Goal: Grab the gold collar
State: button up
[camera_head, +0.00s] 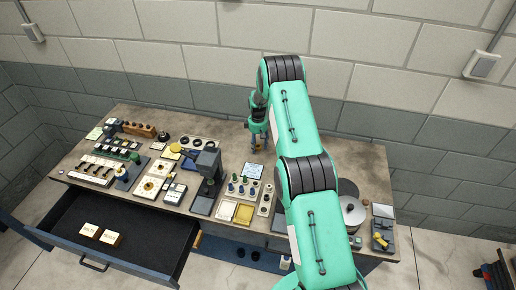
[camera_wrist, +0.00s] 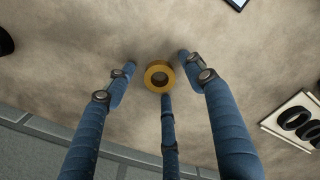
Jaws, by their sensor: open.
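The gold collar (camera_wrist: 150,67) is a short brass-coloured ring with a dark hole, lying on the grey-brown tabletop (camera_wrist: 80,45) in the wrist view. My gripper (camera_wrist: 157,72) has three blue fingers, spread open around the collar. Two fingertips are to its left and right, apart from it. The third fingertip is just below the collar in the picture, and I cannot tell whether it touches. In the head view my gripper (camera_head: 256,146) points down over the back middle of the table, and I cannot make out the collar there.
A white board with black rings (camera_wrist: 297,122) lies to the right in the wrist view. In the head view, a crowded left half has trays and a dark press (camera_head: 208,165). An open drawer (camera_head: 125,225) juts out in front. A pot (camera_head: 352,212) stands at the right.

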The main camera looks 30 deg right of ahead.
aim_at(258, 147)
dwell(0.4)
jog(key=c, duration=1.3)
jog(key=shift+r, duration=0.15)
jog(key=shift+r+b, duration=0.3)
jog(key=shift+r, duration=0.75)
jog(key=shift+s+a+r, duration=0.15)
jog(key=shift+s+r, duration=0.2)
jog(key=shift+r, duration=0.25)
jog(key=s+a, duration=0.1)
jog(key=s, duration=0.3)
jog(key=s+a+r+b, duration=0.1)
jog(key=s+a, duration=0.1)
jog(key=s, duration=0.3)
jog(key=s+a, duration=0.2)
jog(key=s, duration=0.3)
jog(key=shift+s+a+r+b, duration=0.1)
jog(key=shift+a+r+b, duration=0.15)
jog(key=shift+b, duration=0.15)
